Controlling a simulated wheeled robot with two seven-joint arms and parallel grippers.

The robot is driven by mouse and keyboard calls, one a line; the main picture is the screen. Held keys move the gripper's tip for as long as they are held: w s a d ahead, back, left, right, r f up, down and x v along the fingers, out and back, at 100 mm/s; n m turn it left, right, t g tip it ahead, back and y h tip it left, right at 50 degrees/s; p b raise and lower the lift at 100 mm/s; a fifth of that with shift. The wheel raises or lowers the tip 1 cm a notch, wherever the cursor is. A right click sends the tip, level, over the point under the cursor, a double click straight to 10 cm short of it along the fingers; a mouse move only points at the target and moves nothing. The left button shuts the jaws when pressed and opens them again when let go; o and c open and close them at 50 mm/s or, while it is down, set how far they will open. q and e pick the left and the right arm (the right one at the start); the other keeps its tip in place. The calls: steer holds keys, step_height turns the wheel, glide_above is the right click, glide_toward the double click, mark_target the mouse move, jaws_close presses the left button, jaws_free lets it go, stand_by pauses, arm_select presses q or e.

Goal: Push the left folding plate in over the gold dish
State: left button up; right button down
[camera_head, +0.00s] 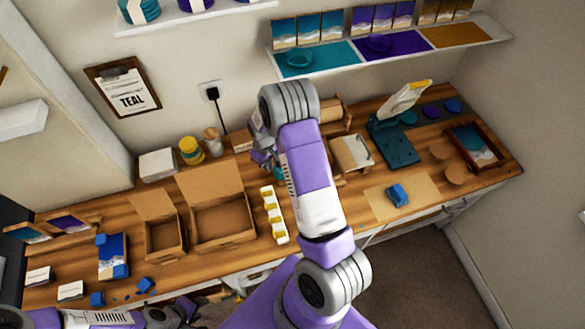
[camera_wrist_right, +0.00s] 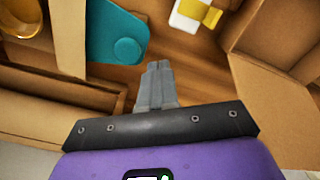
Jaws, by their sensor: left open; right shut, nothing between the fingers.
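The gold dish (camera_wrist_right: 18,20) shows only in part at the top left corner of the right wrist view, inside a brown box-like frame. A flat teal plate with a rounded end (camera_wrist_right: 118,42) lies to its right; I cannot tell for sure that this is the left folding plate. My right gripper (camera_wrist_right: 158,68) is shut and empty, its tips near the teal plate's rounded end; contact cannot be told. In the head view, my right arm hides most of this spot, and only a bit of teal shows beside the wrist. My left gripper (camera_head: 184,310) is open, low at the bottom edge.
Two open cardboard boxes (camera_head: 222,222) stand left of a white strip with yellow pieces (camera_head: 274,214). A teal press-like device (camera_head: 393,140) and a paper sheet with a blue block (camera_head: 397,195) are to the right. Brown walls (camera_wrist_right: 275,100) flank the right gripper.

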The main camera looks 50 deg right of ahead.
stand_by(0.4)
steer(key=shift+f+b, duration=1.8)
steer(key=shift+f, duration=0.25)
steer(key=shift+r, duration=0.1)
